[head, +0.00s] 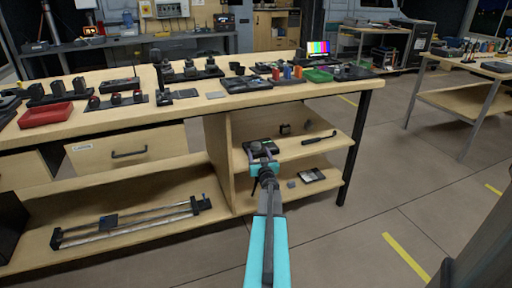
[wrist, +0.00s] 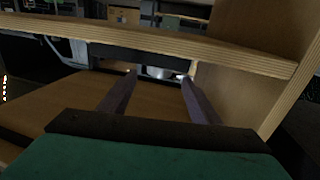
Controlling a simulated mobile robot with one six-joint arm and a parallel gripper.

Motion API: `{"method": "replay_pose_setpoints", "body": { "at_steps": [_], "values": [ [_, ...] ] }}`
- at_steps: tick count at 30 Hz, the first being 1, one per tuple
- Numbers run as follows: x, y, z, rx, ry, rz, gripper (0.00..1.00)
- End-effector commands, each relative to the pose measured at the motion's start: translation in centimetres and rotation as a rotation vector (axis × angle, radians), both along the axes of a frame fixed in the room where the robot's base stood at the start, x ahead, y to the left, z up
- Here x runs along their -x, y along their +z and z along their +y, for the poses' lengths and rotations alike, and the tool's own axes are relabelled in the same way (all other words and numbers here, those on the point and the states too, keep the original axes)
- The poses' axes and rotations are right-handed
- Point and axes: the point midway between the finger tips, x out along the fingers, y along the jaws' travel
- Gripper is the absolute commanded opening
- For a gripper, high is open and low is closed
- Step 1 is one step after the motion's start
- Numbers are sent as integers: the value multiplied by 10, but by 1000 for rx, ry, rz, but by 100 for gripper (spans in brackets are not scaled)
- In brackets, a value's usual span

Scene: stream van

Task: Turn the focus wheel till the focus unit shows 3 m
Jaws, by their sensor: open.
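My gripper (head: 264,168) reaches in at the front of the table's open shelves. In the wrist view its two fingers (wrist: 159,80) stand wide apart with nothing between them. A dark low unit with a grey round part on top (head: 259,148) lies on the upper shelf, just beyond my gripper and partly hidden by it. I cannot tell whether it is the focus unit with its wheel. No display reading is legible in either view. In the wrist view a dark bar (wrist: 140,57) crosses beyond the fingertips, below a board edge.
The upper shelf (head: 318,150) also holds a dark rod-like tool (head: 319,138) and small dark blocks. A flat device (head: 311,175) lies on the shelf below. The tabletop (head: 180,113) above is crowded with gear, a red tray (head: 45,116) and a green tray (head: 318,75). Floor at right is clear.

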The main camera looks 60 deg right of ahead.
Motion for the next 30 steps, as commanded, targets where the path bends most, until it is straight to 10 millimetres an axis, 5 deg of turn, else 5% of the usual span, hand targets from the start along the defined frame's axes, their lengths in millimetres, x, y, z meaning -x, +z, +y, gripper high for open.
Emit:
{"method": "replay_pose_setpoints", "body": {
  "at_steps": [18, 30],
  "values": [
    [-40, -1, -44, 0, 0, -1, 57],
    [-50, 0, -56, -1, -2, -1, 57]
  ]
}}
